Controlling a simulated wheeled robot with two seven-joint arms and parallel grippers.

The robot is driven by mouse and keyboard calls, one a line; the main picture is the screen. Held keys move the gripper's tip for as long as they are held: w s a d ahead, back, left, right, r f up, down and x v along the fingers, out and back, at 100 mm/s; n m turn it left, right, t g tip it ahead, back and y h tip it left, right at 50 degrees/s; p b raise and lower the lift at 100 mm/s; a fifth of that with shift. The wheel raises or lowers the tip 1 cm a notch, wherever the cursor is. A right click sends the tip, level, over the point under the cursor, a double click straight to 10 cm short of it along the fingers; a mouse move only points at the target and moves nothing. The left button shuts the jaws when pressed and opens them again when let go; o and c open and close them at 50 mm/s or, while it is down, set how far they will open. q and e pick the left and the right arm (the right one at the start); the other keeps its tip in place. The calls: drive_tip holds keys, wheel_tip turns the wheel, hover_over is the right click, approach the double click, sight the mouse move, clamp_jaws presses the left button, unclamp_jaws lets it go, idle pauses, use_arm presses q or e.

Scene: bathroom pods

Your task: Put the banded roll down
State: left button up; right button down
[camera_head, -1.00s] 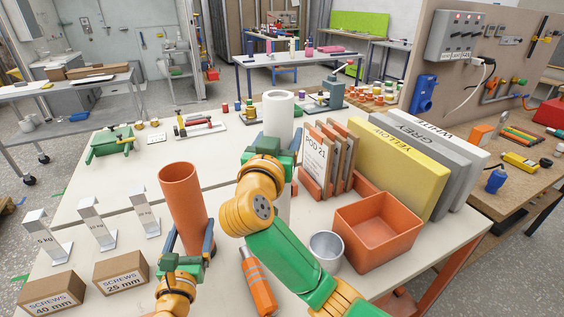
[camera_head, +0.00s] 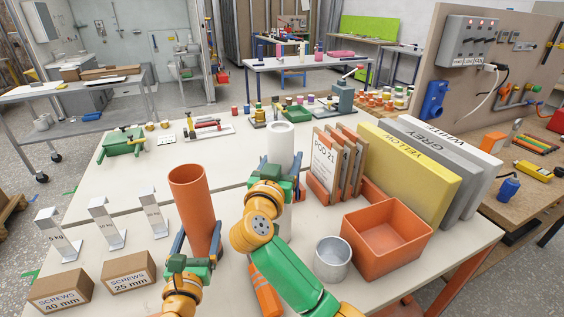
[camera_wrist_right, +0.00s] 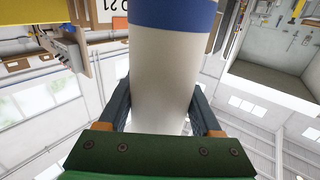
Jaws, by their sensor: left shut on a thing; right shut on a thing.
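The banded roll (camera_head: 281,143) is a white upright tube with a hollow top. A blue band shows on it in the right wrist view (camera_wrist_right: 167,75). My right gripper (camera_head: 280,172) is shut around it, with one finger on each side; in the right wrist view its fingers (camera_wrist_right: 160,112) flank the white wall. The roll's foot is hidden behind my right arm, so I cannot tell whether it touches the table (camera_head: 150,190). My left gripper (camera_head: 198,243) is shut on an orange tube (camera_head: 190,205), low on its wall. The tube stands upright.
An orange cylinder (camera_head: 265,290) lies in front. Screw boxes (camera_head: 128,275) and metal brackets (camera_head: 105,222) stand left.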

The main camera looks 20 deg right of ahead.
drive_tip(key=shift+f, duration=0.1)
drive_tip(key=shift+f, duration=0.15)
drive_tip(key=shift+c, duration=0.3)
unclamp_jaws()
